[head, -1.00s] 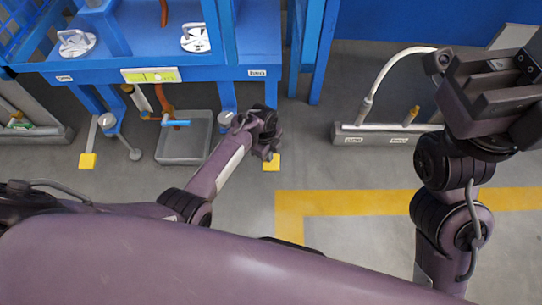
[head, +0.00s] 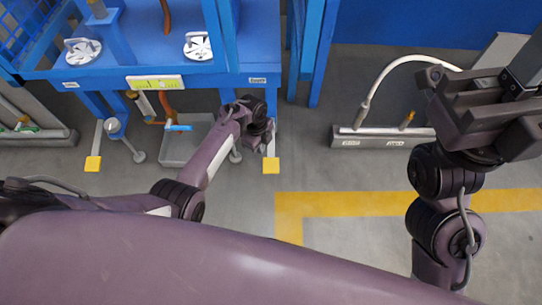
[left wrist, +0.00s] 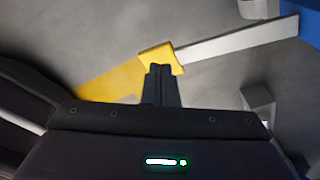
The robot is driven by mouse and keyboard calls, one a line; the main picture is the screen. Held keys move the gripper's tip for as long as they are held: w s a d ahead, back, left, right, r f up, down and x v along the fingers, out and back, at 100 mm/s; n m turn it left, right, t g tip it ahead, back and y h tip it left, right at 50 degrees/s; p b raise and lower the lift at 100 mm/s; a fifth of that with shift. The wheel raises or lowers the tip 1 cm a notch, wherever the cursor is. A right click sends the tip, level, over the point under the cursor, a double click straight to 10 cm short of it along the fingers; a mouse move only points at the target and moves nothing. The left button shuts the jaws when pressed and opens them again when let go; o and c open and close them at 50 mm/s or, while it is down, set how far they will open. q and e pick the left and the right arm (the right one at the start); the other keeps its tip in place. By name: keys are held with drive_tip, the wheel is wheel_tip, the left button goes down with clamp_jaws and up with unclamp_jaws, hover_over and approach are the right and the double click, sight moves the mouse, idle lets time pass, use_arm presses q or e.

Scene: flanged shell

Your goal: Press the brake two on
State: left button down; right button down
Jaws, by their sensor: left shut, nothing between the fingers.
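A yellow brake pedal (head: 271,165) on a pale lever sits low at the right end of the blue cart; it also shows in the left wrist view (left wrist: 160,57). A second yellow pedal (head: 93,163) is at the cart's left end. I cannot read the labels that number them. My left gripper (head: 267,148) is shut and empty, pointing down by the right pedal. In the left wrist view its fingertips (left wrist: 160,68) overlap the pedal's near edge; I cannot tell whether they touch. My right gripper (head: 490,108) is raised at the right, away from the cart, its fingers unclear.
The blue cart (head: 200,75) carries white round fittings on top. A grey bin (head: 180,150) stands under it, left of my left forearm. A grey bar with a white hose (head: 385,138) lies at the right. Floor with yellow tape (head: 350,203) is open in front.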

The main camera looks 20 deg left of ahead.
use_arm(q)
drive_tip(key=r+p, duration=0.1)
drive_tip(key=r, duration=0.3)
drive_tip(key=shift+a+r+p, duration=0.1)
drive_tip(key=shift+a+p, duration=0.1)
drive_tip(key=shift+p, duration=0.15)
